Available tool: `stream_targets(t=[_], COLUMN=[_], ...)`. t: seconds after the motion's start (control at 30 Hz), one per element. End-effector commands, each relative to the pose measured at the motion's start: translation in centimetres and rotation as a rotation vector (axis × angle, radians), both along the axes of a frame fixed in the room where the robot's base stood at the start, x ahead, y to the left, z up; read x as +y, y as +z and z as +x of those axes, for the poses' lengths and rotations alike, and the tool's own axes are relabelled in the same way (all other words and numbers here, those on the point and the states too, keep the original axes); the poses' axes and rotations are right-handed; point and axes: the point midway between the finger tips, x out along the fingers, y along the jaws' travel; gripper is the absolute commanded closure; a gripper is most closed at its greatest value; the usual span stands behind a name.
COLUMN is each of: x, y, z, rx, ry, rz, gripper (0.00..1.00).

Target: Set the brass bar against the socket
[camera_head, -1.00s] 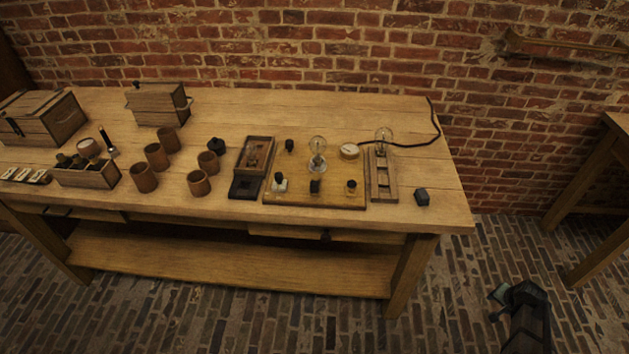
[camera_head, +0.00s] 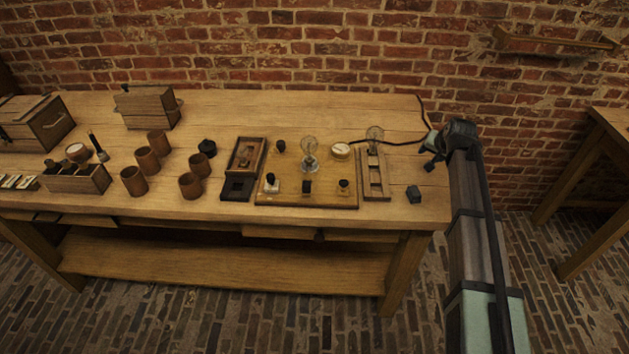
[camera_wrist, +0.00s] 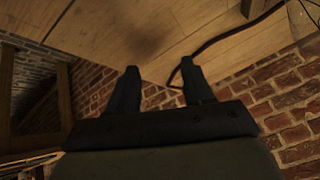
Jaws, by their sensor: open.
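I cannot make out a brass bar with certainty. A shallow wooden tray (camera_head: 260,147) holds a small brownish piece, too small to name. To its right, a wooden board (camera_head: 330,202) carries a glass bulb (camera_head: 309,148) on a small base, which may be the socket, and several dark posts. My gripper (camera_head: 430,152) is near the table's right end, right of both bulbs. In the wrist view my gripper (camera_wrist: 160,76) is open, with nothing between its fingers.
A black cable (camera_head: 395,143) runs across the table's right end near my gripper. A small dark block (camera_head: 413,194) lies near the front right. Wooden cups (camera_head: 134,181), a divided box (camera_head: 92,182) and lidded boxes (camera_head: 148,108) stand left. The back middle is clear.

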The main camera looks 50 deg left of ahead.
Motion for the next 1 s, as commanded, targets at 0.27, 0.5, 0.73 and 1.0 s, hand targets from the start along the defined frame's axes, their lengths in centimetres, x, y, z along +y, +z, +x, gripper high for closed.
stream_targets(t=[0.27,0.5,0.73,1.0], x=[9.1,13.9,16.1,16.5], y=[4.2,8.1,11.8,13.8], z=[-11.8,-22.8,-32.1,-36.9], rx=[0.13,0.226,0.29,0.319], ry=[0.168,0.291,0.377,0.412], rz=[-0.15,-0.309,-0.454,-0.536], gripper=[0.49,0.49,0.49,0.49])
